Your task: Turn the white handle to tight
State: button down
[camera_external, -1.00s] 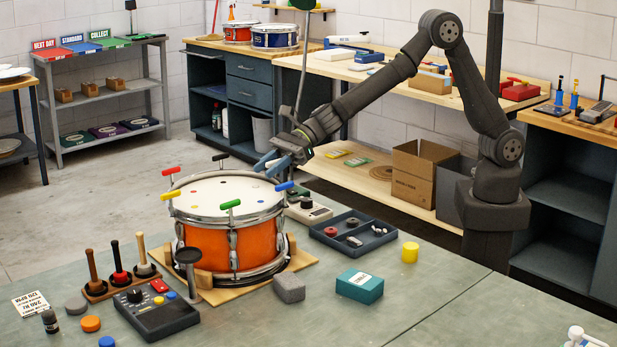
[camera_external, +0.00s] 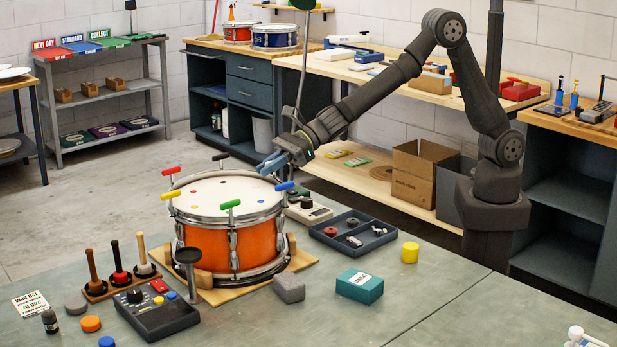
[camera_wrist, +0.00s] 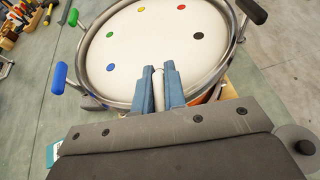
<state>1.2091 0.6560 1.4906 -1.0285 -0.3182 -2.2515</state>
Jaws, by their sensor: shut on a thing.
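The white handle (camera_wrist: 159,88) stands at the drum's rim and shows in the wrist view between the two blue fingers. My gripper (camera_wrist: 160,86) is shut on it. In the external view my gripper (camera_external: 271,165) is at the far right side of the orange drum (camera_external: 222,242), and its fingers hide the white handle there. The drum has a white head (camera_external: 215,193) with coloured dots. I cannot tell from these frames how tight the handle is.
Other handles stand around the rim: blue (camera_external: 284,186), green (camera_external: 231,204), yellow (camera_external: 170,196), red (camera_external: 171,170) and black (camera_external: 220,157). A dark tray (camera_external: 352,238) with small parts lies right of the drum. A grey block (camera_external: 289,288) and teal box (camera_external: 359,286) sit in front.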

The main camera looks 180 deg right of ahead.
dwell(0.3)
jog(key=c, duration=1.5)
grip_release()
jog(key=v, duration=1.7)
jog(key=shift+a+r, duration=0.15)
jog(key=shift+r, duration=0.05)
